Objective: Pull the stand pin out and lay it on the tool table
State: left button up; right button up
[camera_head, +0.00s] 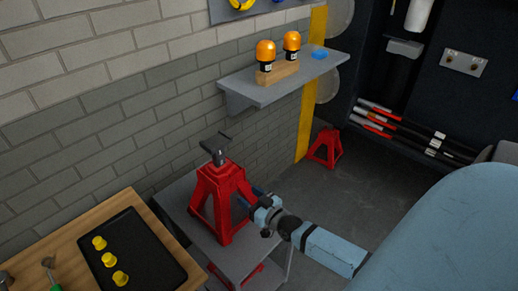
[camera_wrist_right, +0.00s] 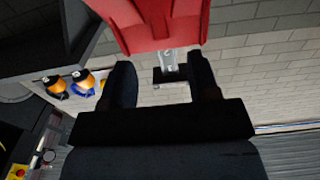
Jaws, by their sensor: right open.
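A red jack stand (camera_head: 218,190) stands upright on a grey table (camera_head: 178,200); a grey post with a dark saddle (camera_head: 215,146) rises from its top. My right gripper (camera_head: 250,199) is open, close to the stand's right side in the head view. In the right wrist view the red stand (camera_wrist_right: 150,20) fills the top, and the grey post and saddle (camera_wrist_right: 168,68) show between the two open fingers (camera_wrist_right: 163,80). I cannot make out the stand pin in either view. A wooden table (camera_head: 130,205) with a black mat stands at the lower left. My left gripper is not in view.
Several yellow caps (camera_head: 109,259) lie on the black mat (camera_head: 150,250). A green-handled tool (camera_head: 52,275) lies left of it. A wall shelf (camera_head: 285,84) holds two orange-topped items (camera_head: 265,55). Another red stand (camera_head: 325,148) is on the floor behind.

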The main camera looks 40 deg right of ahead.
aim_at(233, 184)
jog(key=w, duration=0.8)
jog(key=shift+w+a+f, duration=0.1)
jog(key=shift+w+a, duration=0.2)
jog(key=shift+a, duration=0.05)
jog(key=c, duration=0.9)
jog(key=shift+s, duration=0.15)
jog(key=shift+c, duration=0.2)
